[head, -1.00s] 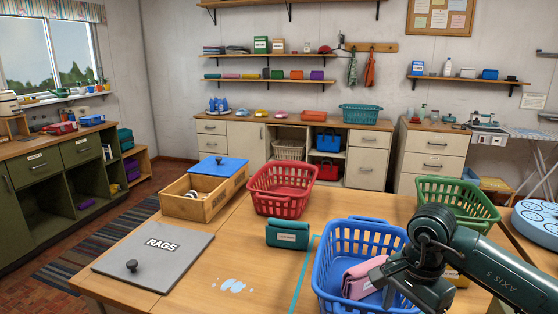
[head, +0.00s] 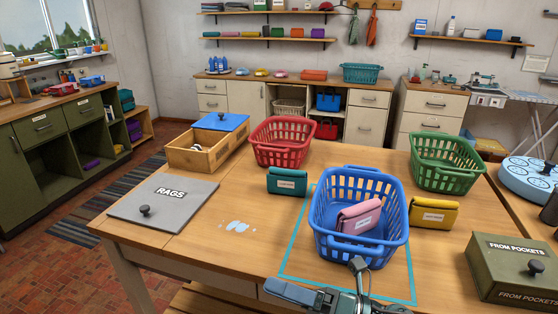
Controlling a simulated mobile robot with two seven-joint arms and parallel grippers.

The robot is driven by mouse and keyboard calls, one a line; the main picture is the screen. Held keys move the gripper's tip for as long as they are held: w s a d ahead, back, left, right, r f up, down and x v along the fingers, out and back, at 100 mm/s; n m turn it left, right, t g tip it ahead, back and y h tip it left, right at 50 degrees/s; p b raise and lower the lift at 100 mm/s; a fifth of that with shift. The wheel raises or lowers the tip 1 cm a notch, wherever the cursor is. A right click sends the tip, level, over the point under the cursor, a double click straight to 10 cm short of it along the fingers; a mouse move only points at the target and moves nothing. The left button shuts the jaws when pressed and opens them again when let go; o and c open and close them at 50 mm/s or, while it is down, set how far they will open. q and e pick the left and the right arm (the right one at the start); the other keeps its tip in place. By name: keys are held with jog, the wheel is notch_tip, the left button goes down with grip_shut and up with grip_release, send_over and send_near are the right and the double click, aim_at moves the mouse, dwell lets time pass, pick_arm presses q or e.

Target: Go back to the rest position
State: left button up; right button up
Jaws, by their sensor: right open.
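My right gripper (head: 333,288) is open and empty at the bottom of the head view, just in front of the blue basket (head: 318,232). The basket stands on the wooden table inside a teal outline. A pink wallet-like pouch (head: 358,216) with a white label lies in the basket, apart from the gripper. A teal pouch (head: 287,180) lies to the left of the basket and a yellow pouch (head: 433,213) to its right. My left gripper is not in view.
A red basket (head: 283,141), a green basket (head: 446,162) and a wooden box (head: 199,155) with a blue lid stand farther back. A grey RAGS lid (head: 180,212) lies left, near a wet spot (head: 237,226). A green "FROM POCKETS" box (head: 520,270) sits at the right front.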

jog(key=w+d+f+m+t+h, duration=0.1)
jog(key=d+f+m+t+h, duration=0.45)
jog(key=m, duration=0.75)
jog(key=w+d+f+m+t+h, duration=0.1)
jog(key=d+f+m+t+h, duration=0.45)
jog(key=m, duration=0.65)
jog(key=s+d+f+m+g+h, duration=0.2)
jog(key=s+f+m+g+h, duration=0.1)
jog(key=s+f+m, duration=0.3)
jog(key=s+d+f+m+g+h, duration=0.2)
jog(key=s+f+m, duration=0.3)
jog(key=f, duration=0.5)
jog(key=shift+s+f+m+g+h, duration=0.3)
jog(key=shift+s+m+g+h, duration=0.1)
jog(key=shift+s+g+h, duration=0.25)
